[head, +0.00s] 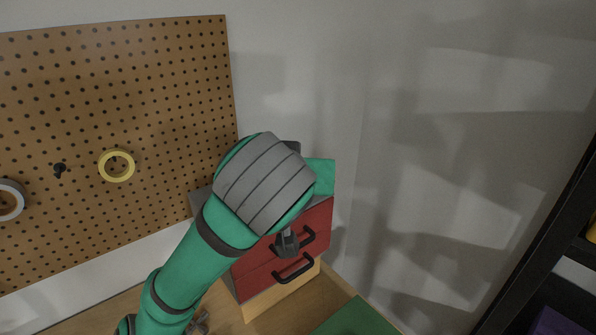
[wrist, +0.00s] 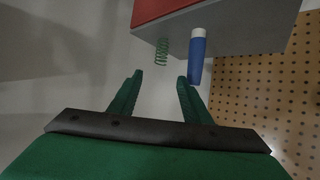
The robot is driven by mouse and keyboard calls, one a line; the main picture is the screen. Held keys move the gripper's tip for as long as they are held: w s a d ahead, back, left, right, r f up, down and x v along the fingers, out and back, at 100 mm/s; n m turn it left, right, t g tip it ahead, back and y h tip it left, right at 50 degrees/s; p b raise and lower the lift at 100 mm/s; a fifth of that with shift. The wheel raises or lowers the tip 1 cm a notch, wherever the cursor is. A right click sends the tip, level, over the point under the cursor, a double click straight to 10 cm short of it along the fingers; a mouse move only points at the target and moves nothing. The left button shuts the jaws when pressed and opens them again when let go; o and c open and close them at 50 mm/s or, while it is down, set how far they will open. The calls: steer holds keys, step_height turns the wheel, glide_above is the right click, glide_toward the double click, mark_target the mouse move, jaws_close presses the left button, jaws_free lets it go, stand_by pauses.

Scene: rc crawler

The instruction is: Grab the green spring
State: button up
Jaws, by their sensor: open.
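The green spring (wrist: 161,52) shows in the wrist view, on the grey top of the red drawer box near its edge. A blue cylinder with a white end (wrist: 196,57) is just to its right. My gripper (wrist: 160,78) is open and empty. In the wrist view its two green fingertips lie just below the spring in the picture, one to each side of it; the spring appears beyond the tips and not held. In the head view my arm hides the spring.
The red drawer box (head: 318,222) with black handles stands on a wooden table (head: 228,317) against the wall. A pegboard (head: 130,65) holding tape rolls is at the left. A green mat (head: 355,318) lies in front, and a black shelf (head: 540,225) is at the right.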

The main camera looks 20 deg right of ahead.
steer(key=shift+x, duration=4.75)
